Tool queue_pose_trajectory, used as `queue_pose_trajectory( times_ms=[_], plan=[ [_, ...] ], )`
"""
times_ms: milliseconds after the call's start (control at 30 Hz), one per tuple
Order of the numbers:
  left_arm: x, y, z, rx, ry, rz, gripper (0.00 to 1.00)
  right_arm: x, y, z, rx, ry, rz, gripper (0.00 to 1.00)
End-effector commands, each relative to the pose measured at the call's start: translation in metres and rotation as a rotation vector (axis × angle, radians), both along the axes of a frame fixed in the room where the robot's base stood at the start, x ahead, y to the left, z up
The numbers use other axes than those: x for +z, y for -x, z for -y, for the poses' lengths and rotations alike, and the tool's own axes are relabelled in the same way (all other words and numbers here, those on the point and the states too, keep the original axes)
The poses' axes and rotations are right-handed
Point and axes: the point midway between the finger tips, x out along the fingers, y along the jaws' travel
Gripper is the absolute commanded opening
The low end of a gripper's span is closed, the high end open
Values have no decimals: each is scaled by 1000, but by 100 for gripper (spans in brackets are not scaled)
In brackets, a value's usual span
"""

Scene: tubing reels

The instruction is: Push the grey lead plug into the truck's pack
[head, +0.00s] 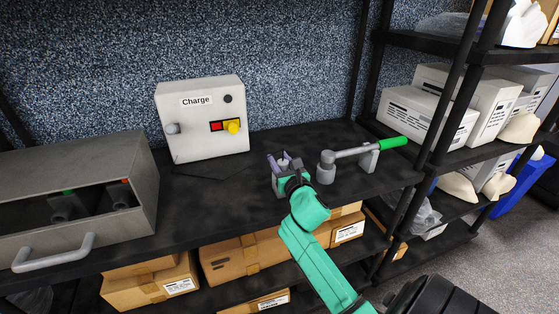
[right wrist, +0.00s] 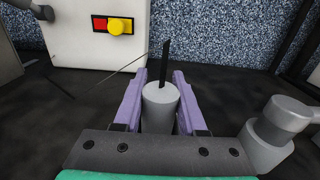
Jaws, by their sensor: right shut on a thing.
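The grey lead plug (right wrist: 160,105) is an upright grey cylinder with a dark rod-like piece standing from its top. It sits between the purple fingers of my right gripper (right wrist: 158,92), which is shut on it. In the head view this gripper (head: 284,164) is over the dark shelf, right of the Charge box, and the plug is mostly hidden there. A grey open-fronted housing (head: 142,170) with a front handle stands at the far left, perhaps the truck's pack. Inside are two dark grey connectors, one with a green mark (head: 68,192) and one with an orange mark (head: 125,181). My left gripper is not in view.
The white Charge box (head: 203,143) has a grey knob, a red patch and a yellow button. A thin dark lead lies before it. A grey bracket with a green-handled lever (head: 350,154) stands close right of my gripper. The shelf (head: 205,208) between housing and gripper is mostly clear.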

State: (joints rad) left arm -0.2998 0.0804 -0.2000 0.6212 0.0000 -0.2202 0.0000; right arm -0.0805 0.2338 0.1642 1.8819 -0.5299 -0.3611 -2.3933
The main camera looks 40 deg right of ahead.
Motion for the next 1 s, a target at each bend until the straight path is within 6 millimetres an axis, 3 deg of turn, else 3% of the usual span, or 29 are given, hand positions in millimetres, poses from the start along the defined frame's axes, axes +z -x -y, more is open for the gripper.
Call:
queue_pose_trajectory(
  times_ms=[333,367,400,433,867,1000],
  plan=[
    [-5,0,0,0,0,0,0,-4,0,0,0,1,2,0],
    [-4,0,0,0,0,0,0,-4,0,0,0,1,2,48],
    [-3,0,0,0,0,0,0,-3,0,0,0,1,2,63],
    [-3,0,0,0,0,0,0,-3,0,0,0,0,1,70],
    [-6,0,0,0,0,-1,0,-3,0,0,-1,-3,3,70],
    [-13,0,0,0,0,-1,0,-6,24,-8,1,3,-1,70]
  ],
)
